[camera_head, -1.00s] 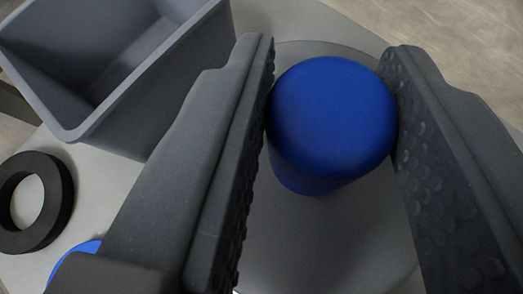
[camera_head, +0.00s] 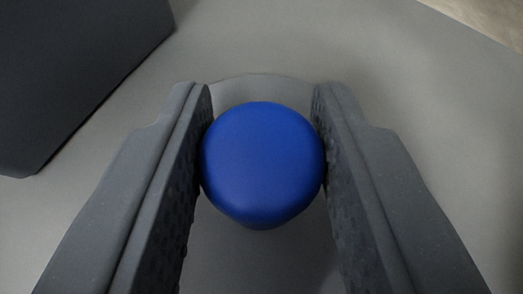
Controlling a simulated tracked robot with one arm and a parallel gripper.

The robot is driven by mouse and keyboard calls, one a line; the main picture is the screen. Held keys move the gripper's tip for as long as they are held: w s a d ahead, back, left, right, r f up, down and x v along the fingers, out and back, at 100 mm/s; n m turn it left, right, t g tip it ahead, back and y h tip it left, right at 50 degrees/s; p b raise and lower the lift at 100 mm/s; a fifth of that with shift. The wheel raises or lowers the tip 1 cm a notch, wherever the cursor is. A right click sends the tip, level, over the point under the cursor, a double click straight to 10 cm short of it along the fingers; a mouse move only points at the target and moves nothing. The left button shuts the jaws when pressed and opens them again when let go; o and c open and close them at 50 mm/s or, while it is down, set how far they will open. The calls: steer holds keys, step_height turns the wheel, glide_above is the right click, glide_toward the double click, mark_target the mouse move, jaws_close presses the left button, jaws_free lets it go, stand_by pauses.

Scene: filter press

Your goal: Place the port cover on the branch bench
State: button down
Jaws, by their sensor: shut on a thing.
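The port cover shows as a blue rounded knob (camera_head: 262,160) on a grey round plate (camera_head: 262,88). My gripper (camera_head: 262,98) is shut on the knob, with one textured finger against its left side and the other against its right. Most of the plate is hidden behind the knob and the fingers; only its far rim and a strip between the fingers show. A plain grey flat surface (camera_head: 400,70) lies under and around the cover; it may be the branch bench. I cannot tell whether the plate touches this surface or hangs above it.
A dark grey box-like object (camera_head: 75,75) stands at the upper left, apart from the left finger. The grey surface is clear ahead and to the right. Its edge runs across the upper right corner, with a pale brownish floor (camera_head: 490,15) beyond.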

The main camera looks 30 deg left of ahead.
steer(key=c, duration=1.1)
jaws_free()
steer(key=shift+o, duration=0.2)
steer(key=shift+r, duration=0.1)
steer(key=p+v, duration=0.3)
steer(key=v, duration=0.9)
